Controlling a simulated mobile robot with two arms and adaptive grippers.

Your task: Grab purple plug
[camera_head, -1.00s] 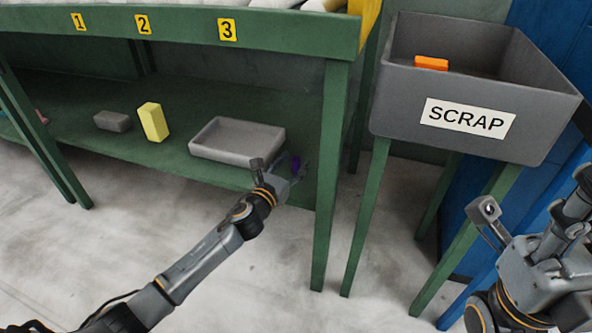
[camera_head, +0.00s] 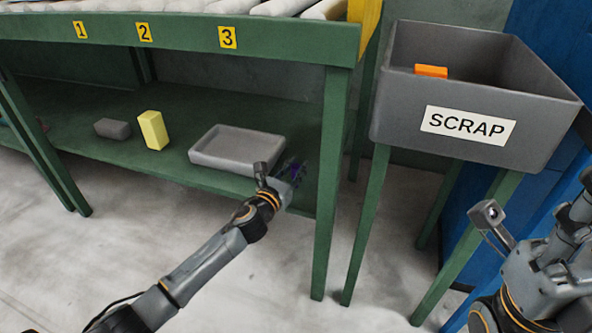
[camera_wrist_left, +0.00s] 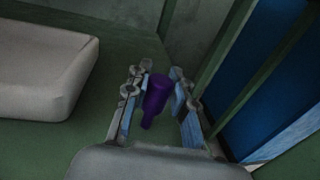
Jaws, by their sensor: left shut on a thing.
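The purple plug (camera_wrist_left: 157,95) stands between the two fingers of my left gripper (camera_wrist_left: 160,106) in the left wrist view. It is a dark purple cylinder with a narrower end. In the head view the plug (camera_head: 296,171) is small and partly covered by the fingers of my left gripper (camera_head: 293,176), at the right end of the green lower shelf (camera_head: 185,171). The left gripper is shut on the plug. My right arm shows at the right edge of the head view, but its fingertips cannot be made out.
A grey tray (camera_head: 200,163) lies on the shelf left of the gripper. A yellow block (camera_head: 153,130) and a grey block (camera_head: 111,128) lie further left. A green table leg (camera_head: 328,190) stands close right. A grey SCRAP bin (camera_head: 400,105) holds an orange block (camera_head: 431,71).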

